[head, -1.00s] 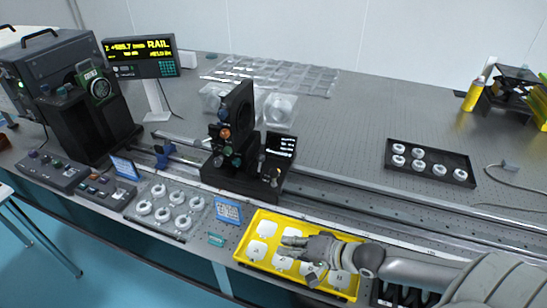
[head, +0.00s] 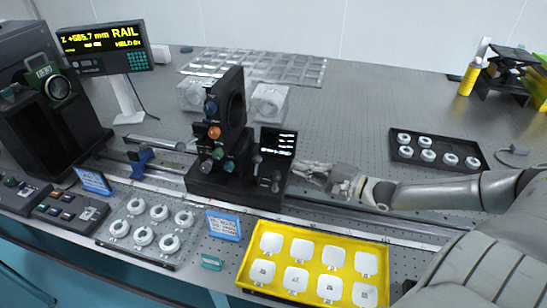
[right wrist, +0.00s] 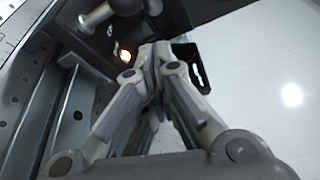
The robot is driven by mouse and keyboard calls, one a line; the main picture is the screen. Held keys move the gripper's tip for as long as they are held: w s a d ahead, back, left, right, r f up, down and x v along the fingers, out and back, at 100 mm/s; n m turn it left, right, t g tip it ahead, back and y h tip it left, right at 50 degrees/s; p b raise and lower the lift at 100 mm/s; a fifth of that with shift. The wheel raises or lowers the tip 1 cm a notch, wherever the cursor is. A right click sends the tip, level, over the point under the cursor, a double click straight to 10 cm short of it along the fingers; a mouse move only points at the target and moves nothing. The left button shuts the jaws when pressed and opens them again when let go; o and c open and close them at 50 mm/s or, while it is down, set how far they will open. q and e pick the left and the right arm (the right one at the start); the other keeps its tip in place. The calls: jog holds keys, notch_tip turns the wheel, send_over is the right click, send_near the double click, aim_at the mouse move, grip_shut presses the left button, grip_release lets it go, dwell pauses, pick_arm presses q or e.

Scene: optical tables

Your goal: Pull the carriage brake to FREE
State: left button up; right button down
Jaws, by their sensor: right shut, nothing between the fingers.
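The black carriage (head: 222,182) sits on the rail (head: 330,222) and carries an upright black plate with coloured knobs. Small metal levers stand at its right end, one (head: 257,166) beside the small black label panel (head: 279,143); I cannot read which is the brake. My right gripper (head: 297,168) is shut and empty, its tips close to the carriage's right side. In the right wrist view my shut fingers (right wrist: 155,50) point at a dark body, with a grey ball-ended lever (right wrist: 98,16) above left of them. Contact cannot be told. My left gripper is not in view.
A yellow tray (head: 250,285) of white pieces lies in front of my right arm. A black tray (head: 436,163) of white rings is behind it. Clear boxes (head: 268,103) stand behind the carriage.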

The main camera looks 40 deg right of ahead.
aim_at(257, 165)
jog(key=shift+w+a+f, duration=0.2)
jog(key=shift+w+a, duration=0.05)
jog(key=shift+w, duration=0.4)
jog(key=b+x, duration=0.1)
jog(key=x, duration=0.5)
jog(key=shift+w+a, duration=0.15)
jog(key=shift+w, duration=0.15)
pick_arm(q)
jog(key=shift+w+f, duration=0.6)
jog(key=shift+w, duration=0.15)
pick_arm(e)
jog(key=shift+x, duration=1.05)
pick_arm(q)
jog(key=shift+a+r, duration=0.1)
